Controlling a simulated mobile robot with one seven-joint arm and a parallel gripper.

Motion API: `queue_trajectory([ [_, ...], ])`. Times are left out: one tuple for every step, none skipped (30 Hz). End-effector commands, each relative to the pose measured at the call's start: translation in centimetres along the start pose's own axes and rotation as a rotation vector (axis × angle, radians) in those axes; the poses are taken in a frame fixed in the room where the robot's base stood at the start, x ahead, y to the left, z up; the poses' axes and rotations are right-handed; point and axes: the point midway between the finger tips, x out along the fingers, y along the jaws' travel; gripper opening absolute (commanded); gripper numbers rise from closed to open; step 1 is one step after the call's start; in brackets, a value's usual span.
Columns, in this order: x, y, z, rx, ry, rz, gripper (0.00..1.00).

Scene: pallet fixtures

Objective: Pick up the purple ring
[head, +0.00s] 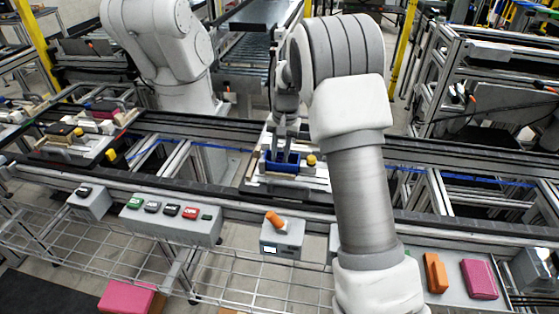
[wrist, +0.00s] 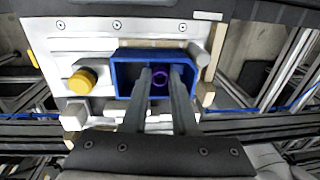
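The purple ring (wrist: 160,82) lies inside a blue box (wrist: 122,56) in the wrist view, seen between my two gripper fingers. My gripper (wrist: 161,73) is open, with its fingertips over the blue box. Whether the fingers touch the ring or reach down beside it cannot be told. In the head view my gripper (head: 283,155) points down at the blue box (head: 281,166), which sits on a pale pallet fixture. The ring is hidden in the head view.
A yellow knob (wrist: 84,81) stands left of the blue box in the wrist view. A grey cylinder (wrist: 199,55) lies close on its right. In the head view, a button panel (head: 172,217) and a grey box with an orange switch (head: 282,239) sit in front of the conveyor.

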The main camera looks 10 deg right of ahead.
Motion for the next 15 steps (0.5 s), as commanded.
queue_trajectory([
  [-0.02,0.0,-0.01,0.0,0.0,0.0,0.03],
  [-0.02,0.0,-0.01,0.0,0.0,0.0,0.0],
  [-0.03,0.0,-0.02,0.0,0.0,0.0,0.0],
  [-0.03,0.0,-0.02,0.0,0.001,0.0,0.0],
  [-0.03,0.0,-0.02,0.0,0.001,0.0,0.0],
  [-0.03,0.0,-0.02,0.0,0.001,0.0,0.0],
  [-0.04,0.0,-0.02,0.0,0.001,0.0,0.0],
  [-0.04,0.0,-0.03,0.0,0.001,0.0,0.0],
  [-0.04,0.0,-0.03,0.0,0.001,0.0,0.0],
  [-0.04,0.0,-0.03,0.0,0.001,0.0,0.0],
  [-0.04,0.0,-0.03,0.0,0.001,0.0,0.0],
  [-0.07,0.0,-0.03,0.0,0.001,0.0,0.0],
  [-0.11,-0.01,-0.03,0.0,0.001,0.0,0.0],
  [-0.18,-0.02,-0.04,0.0,0.001,0.0,0.0],
  [-0.33,-0.03,-0.05,0.0,0.002,-0.001,0.0],
])
